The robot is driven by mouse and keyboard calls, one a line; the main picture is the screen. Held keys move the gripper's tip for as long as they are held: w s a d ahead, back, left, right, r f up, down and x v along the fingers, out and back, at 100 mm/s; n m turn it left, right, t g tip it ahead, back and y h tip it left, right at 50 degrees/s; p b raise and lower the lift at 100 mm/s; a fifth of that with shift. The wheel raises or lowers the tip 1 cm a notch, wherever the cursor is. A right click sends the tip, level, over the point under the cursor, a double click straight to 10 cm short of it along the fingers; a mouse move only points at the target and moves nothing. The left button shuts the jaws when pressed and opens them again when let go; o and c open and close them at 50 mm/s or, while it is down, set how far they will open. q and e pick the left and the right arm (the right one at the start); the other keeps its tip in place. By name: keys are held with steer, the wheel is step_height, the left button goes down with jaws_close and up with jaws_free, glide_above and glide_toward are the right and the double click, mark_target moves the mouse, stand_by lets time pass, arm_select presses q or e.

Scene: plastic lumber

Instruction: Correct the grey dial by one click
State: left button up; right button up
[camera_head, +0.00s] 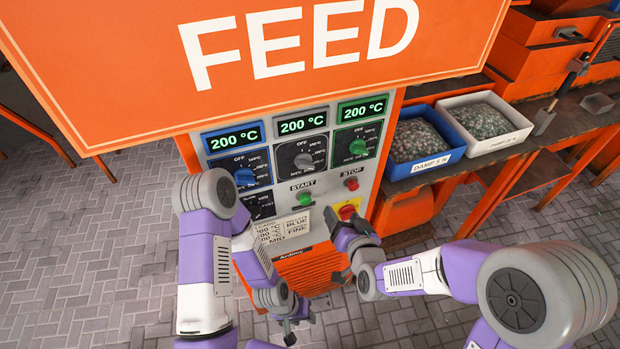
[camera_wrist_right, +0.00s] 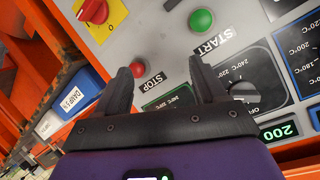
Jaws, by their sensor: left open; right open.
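The grey dial (camera_head: 304,161) sits in the middle of the control panel, between a blue dial (camera_head: 244,177) and a green dial (camera_head: 358,147). The display above it (camera_head: 302,123) reads 200 °C. The dial also shows at the right of the wrist view (camera_wrist_right: 244,91); its exact pointer setting is too small to read. My right gripper (camera_head: 336,246) is open and empty, below and right of the grey dial. In the wrist view its fingers (camera_wrist_right: 160,66) spread before the panel near the STOP button. My left gripper (camera_head: 292,326) is open, low in front of the machine, away from the dials.
A green START button (camera_head: 305,198), a red STOP button (camera_head: 351,184) and a red knob on yellow (camera_head: 347,211) lie below the dials. A paper note (camera_head: 284,227) is fixed lower left. Blue (camera_head: 420,143) and white bins (camera_head: 487,122) stand right.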

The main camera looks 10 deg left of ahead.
mark_target(308, 167)
steer(key=s+a+r+t+y+b, duration=0.1)
steer(key=a+r+t+y, duration=0.15)
steer(key=r, duration=0.35)
steer(key=s+a+r+t+y, duration=0.1)
steer(key=s+a+r, duration=0.15)
steer(key=r, duration=0.25)
steer(key=shift+n, duration=0.3)
steer(key=x, duration=0.8)
steer(key=shift+w, duration=0.15)
steer(key=shift+r, duration=0.1)
steer(key=c, duration=1.1)
steer(key=shift+o, duration=0.2)
steer(key=shift+b, duration=0.3)
